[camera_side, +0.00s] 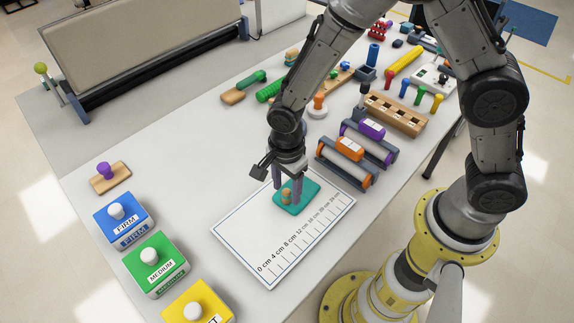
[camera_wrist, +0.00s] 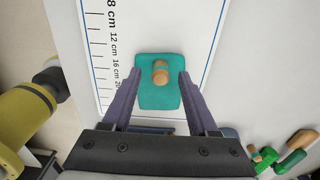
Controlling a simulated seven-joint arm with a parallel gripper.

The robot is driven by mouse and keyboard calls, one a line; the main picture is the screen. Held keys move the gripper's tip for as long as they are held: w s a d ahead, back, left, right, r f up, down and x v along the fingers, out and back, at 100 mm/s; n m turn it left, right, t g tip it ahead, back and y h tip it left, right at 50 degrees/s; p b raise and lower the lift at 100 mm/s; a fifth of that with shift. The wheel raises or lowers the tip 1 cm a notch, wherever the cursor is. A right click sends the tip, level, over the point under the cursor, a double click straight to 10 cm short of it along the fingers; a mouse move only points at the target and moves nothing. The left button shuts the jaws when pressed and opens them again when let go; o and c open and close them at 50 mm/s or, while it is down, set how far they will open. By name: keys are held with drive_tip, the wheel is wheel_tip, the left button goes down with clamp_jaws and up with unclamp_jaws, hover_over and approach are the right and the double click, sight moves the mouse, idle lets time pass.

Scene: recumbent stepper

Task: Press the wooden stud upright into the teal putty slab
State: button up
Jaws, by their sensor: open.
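The teal putty slab (camera_side: 310,192) lies on a white measuring board with a centimetre scale. The wooden stud (camera_side: 286,196) is at the slab, and in the side view it appears upright on it. In the wrist view the stud (camera_wrist: 160,72) shows over the upper middle of the slab (camera_wrist: 160,98), its round end toward the camera. How deep it sits in the putty cannot be told. My gripper (camera_wrist: 153,74) is open, its two purple-grey fingers apart on either side of the slab's outline, with the stud between them and clear of both. In the side view my gripper (camera_side: 287,194) points down over the slab.
The measuring board (camera_side: 245,229) has bare room around the slab. Blue, green and yellow blocks (camera_side: 150,262) with white knobs stand along the front left. Orange and purple roller frames (camera_side: 348,160) stand close to the right. A wooden peg rack (camera_side: 395,113) is beyond them.

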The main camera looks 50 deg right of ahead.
wheel_tip(320, 180, up, 19)
idle(0.9)
drive_tip(key=s+d+r+n+t, duration=0.1)
drive_tip(key=s+d+r+t, duration=0.15)
drive_tip(key=d+r, duration=0.3)
drive_tip(key=s+d+r+t, duration=0.1)
drive_tip(key=s+d+r, duration=0.3)
drive_tip(key=d, duration=0.2)
drive_tip(key=s+d+f+n+t, duration=0.1)
drive_tip(key=s+d+n, duration=0.1)
drive_tip(key=s+n, duration=0.3)
drive_tip(key=s+d+f+n+t, duration=0.1)
drive_tip(key=s+n, duration=0.3)
drive_tip(key=n, duration=0.8)
drive_tip(key=shift+s+d+f, duration=0.4)
drive_tip(key=shift+d+f, duration=0.25)
drive_tip(key=shift+f, duration=0.15)
